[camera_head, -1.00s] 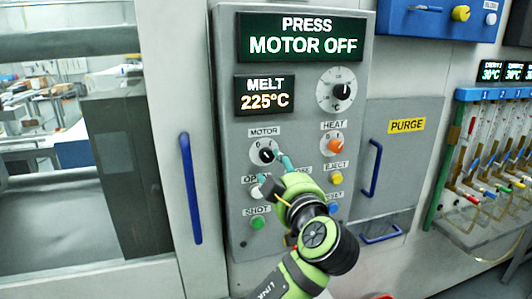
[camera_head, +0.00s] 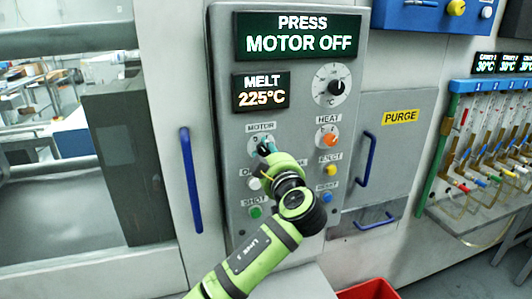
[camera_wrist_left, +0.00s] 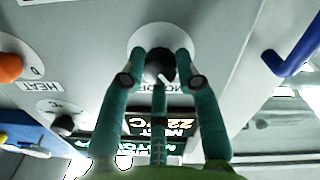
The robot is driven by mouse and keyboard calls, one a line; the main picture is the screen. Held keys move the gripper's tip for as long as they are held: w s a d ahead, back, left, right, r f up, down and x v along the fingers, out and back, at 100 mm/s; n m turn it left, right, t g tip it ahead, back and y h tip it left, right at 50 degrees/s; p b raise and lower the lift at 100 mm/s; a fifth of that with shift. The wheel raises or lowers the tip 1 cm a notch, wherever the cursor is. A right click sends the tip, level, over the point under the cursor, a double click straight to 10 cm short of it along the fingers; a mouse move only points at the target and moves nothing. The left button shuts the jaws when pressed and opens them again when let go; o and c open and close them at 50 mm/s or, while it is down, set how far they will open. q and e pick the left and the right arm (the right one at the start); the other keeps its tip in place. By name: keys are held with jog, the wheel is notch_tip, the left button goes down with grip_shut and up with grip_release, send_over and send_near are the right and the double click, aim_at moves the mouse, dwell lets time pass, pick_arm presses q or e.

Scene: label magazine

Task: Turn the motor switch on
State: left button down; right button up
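The motor switch is a black round knob on a white dial (camera_head: 254,152) under the MOTOR label, on the grey panel (camera_head: 222,100). My left gripper (camera_head: 268,150) is at this knob in the head view and hides part of it. In the left wrist view, its teal fingers (camera_wrist_left: 160,62) stand on both sides of the black knob (camera_wrist_left: 159,66), with a third finger below. No clear gap shows, but I cannot tell whether they press on it. A white pointer mark shows on the knob. The display (camera_head: 300,36) reads PRESS MOTOR OFF. My right gripper is not in view.
The orange heat knob (camera_head: 329,140) is right of the motor dial, and the melt knob (camera_head: 335,88) is above that. Several push buttons sit below, partly behind my arm. Blue handles (camera_head: 191,180) flank the panel. A red bin (camera_head: 370,290) stands at the bottom.

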pick_arm(q)
jog(key=shift+f+m+b, duration=0.15)
jog(key=shift+m+b, duration=0.65)
jog(key=shift+b, duration=0.1)
jog(key=shift+m+b, duration=0.5)
jog(key=shift+m, duration=1.1)
jog(key=m, duration=0.3)
jog(key=shift+r+m, duration=0.2)
jog(key=shift+m, duration=0.1)
jog(key=m+p, duration=0.1)
jog(key=m, duration=0.4)
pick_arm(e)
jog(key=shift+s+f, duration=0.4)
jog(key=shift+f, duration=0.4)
pick_arm(q)
jog(key=shift+g, duration=0.3)
